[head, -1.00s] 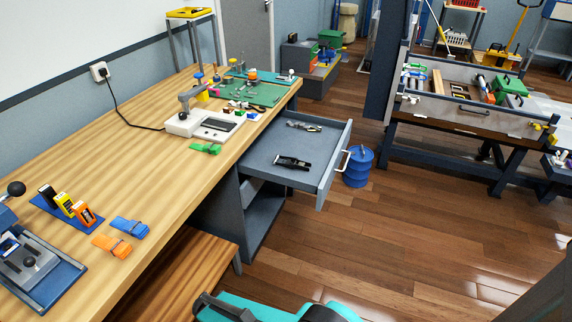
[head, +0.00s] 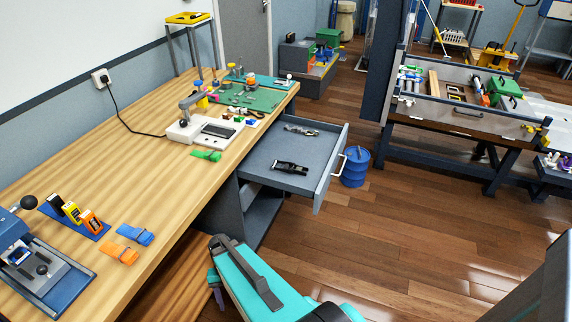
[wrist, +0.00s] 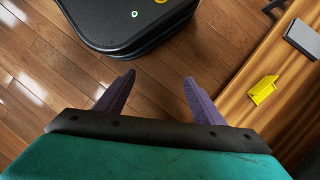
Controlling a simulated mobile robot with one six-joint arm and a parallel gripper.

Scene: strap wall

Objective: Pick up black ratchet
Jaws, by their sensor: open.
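A black ratchet (head: 291,168) lies in the front part of the open grey drawer (head: 327,182) under the workbench. A second, silver-grey ratchet (head: 301,130) lies further back in the same drawer. In the wrist view, my gripper (wrist: 158,77) is open, its two purple fingers apart with only floor and my own base beyond them. In the head view, my teal arm is at the bottom centre, in front of the drawer and well apart from the ratchet. The ratchet is not in the wrist view.
The wooden workbench (head: 150,190) runs along the left with blue (head: 135,234), orange (head: 119,253) and green (head: 207,155) straps. A blue drum (head: 355,166) stands right of the drawer. Open wooden floor (head: 400,240) lies to the right. A yellow piece (wrist: 263,89) shows at the wrist view's right.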

